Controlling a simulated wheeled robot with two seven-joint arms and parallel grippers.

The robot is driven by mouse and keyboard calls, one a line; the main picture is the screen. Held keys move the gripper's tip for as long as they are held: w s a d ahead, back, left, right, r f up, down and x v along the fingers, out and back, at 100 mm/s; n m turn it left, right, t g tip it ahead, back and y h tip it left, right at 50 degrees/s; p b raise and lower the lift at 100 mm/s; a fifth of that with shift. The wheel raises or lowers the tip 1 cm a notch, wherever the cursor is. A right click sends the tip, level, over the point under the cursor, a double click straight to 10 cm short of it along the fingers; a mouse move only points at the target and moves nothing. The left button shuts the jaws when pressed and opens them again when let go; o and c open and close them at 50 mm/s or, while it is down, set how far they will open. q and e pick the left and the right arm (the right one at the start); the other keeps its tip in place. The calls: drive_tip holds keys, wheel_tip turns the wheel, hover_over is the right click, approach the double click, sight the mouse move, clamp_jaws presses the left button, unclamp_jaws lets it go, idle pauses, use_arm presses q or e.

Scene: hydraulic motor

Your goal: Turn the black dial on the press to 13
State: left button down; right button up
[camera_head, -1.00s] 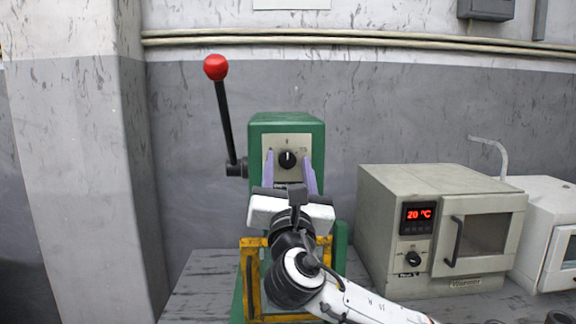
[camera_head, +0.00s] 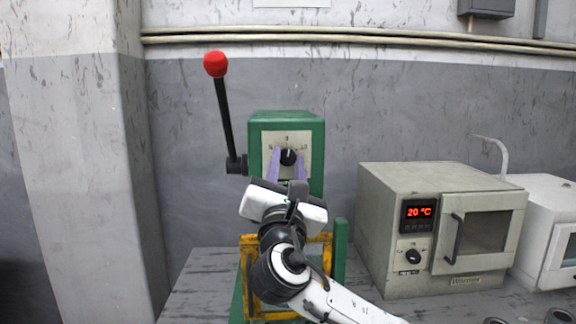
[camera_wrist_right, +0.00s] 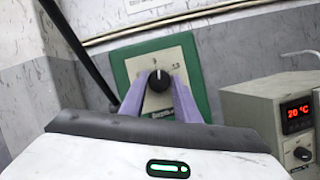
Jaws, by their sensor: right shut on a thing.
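The green press (camera_head: 258,122) stands on the bench with a pale dial plate on its front. The black dial (camera_head: 288,156) sits on that plate, its white mark pointing about straight up; the dial also shows in the right wrist view (camera_wrist_right: 158,81). My right gripper (camera_head: 287,160) reaches up from below, tilted, with its purple fingers shut on the dial from both sides. In the right wrist view the fingers (camera_wrist_right: 158,90) flank the dial. The plate's scale marks are too small to read surely. My left gripper is not in view.
The press's lever with a red knob (camera_head: 215,64) rises at its left. A yellow frame (camera_head: 248,290) is low on the press. A beige oven (camera_head: 380,190) reading 20 °C stands at the right, beside a white device (camera_head: 545,205). Bare bench (camera_head: 205,275) lies left of the press.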

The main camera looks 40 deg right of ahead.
drive_tip(key=m+g+h, duration=0.1)
drive_tip(key=m, duration=0.2)
drive_tip(key=m+g, duration=0.1)
drive_tip(key=m, duration=0.2)
drive_tip(key=shift+w+a+g+h, duration=0.2)
drive_tip(key=shift+g+h, duration=0.1)
drive_tip(key=shift+h, duration=0.1)
drive_tip(key=m+g, duration=0.1)
drive_tip(key=m, duration=0.2)
drive_tip(key=m+g+p, duration=0.1)
drive_tip(key=m, duration=0.2)
drive_tip(key=shift+a+r+m+g, duration=0.1)
drive_tip(key=shift+r+m+g, duration=0.1)
drive_tip(key=shift+m+g, duration=0.15)
drive_tip(key=o, duration=1)
drive_tip(key=shift+o, duration=0.2)
drive_tip(key=b+v, duration=0.2)
drive_tip(key=v, duration=0.8)
drive_tip(key=shift+a+f, duration=0.1)
drive_tip(key=shift+a, duration=0.05)
